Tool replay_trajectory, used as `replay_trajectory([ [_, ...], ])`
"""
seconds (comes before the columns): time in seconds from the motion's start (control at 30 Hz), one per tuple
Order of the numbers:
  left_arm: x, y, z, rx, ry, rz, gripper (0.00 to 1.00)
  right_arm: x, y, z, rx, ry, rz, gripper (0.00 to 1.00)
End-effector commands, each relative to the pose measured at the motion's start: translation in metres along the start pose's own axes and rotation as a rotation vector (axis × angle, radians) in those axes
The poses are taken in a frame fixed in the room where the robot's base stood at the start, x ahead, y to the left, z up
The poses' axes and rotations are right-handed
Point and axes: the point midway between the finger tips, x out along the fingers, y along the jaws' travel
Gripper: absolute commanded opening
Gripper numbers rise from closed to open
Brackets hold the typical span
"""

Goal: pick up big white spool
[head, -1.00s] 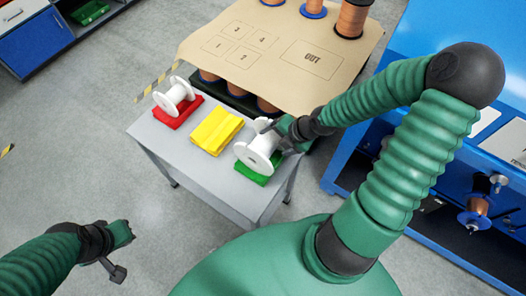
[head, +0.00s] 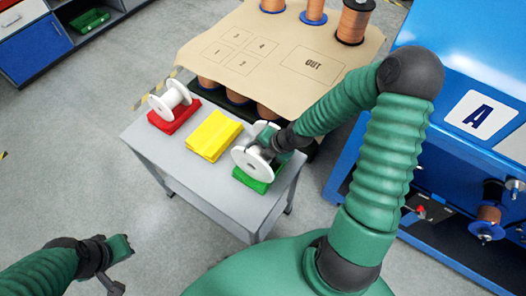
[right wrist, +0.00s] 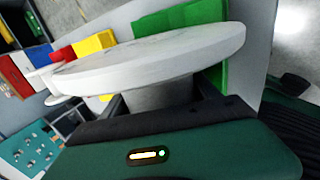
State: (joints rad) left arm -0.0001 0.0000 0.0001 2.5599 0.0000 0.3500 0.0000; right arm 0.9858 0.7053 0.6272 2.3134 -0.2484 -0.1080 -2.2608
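The big white spool (head: 251,163) lies on its side at the green block (head: 258,181), on the right end of the grey table. Its broad flange also spans the right wrist view (right wrist: 150,58). My right gripper (head: 277,141) reaches it from behind and right. In the right wrist view its dark fingers (right wrist: 160,98) stand on both sides of the spool's core, appearing shut on it. Whether the spool still touches the block is hidden. My left gripper (head: 122,262) hangs away from the table at lower left, with nothing visible in it; its fingers are unclear.
A smaller white spool (head: 170,98) sits on a red block (head: 174,116) at the table's left. A bare yellow block (head: 213,135) is between. Behind is a brown board (head: 225,70) with copper spools. A blue machine (head: 450,85) stands at right.

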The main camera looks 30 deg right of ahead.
Motion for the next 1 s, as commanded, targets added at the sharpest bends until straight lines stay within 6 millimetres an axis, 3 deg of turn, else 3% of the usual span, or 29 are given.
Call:
replay_trajectory([
  [0.03, 0.000, 0.000, 0.000, 0.000, 0.000, 0.000, 0.00, 0.000, -0.001, 0.000, 0.002, 0.001, -0.003, 0.56],
  [0.4, 0.000, 0.000, 0.000, 0.000, 0.000, 0.000, 0.00, 0.001, -0.002, -0.001, 0.002, 0.003, -0.003, 0.11],
  [0.7, -0.003, 0.000, -0.001, 0.000, 0.000, 0.000, 0.00, -0.004, 0.001, -0.001, 0.002, 0.003, -0.004, 0.11],
  [0.97, -0.023, 0.000, -0.005, 0.000, 0.000, 0.000, 0.00, -0.038, 0.021, 0.001, 0.002, -0.001, -0.001, 0.11],
  [1.0, -0.022, 0.000, -0.005, 0.000, 0.000, 0.000, 0.00, -0.040, 0.009, -0.002, 0.005, 0.000, -0.004, 0.11],
])
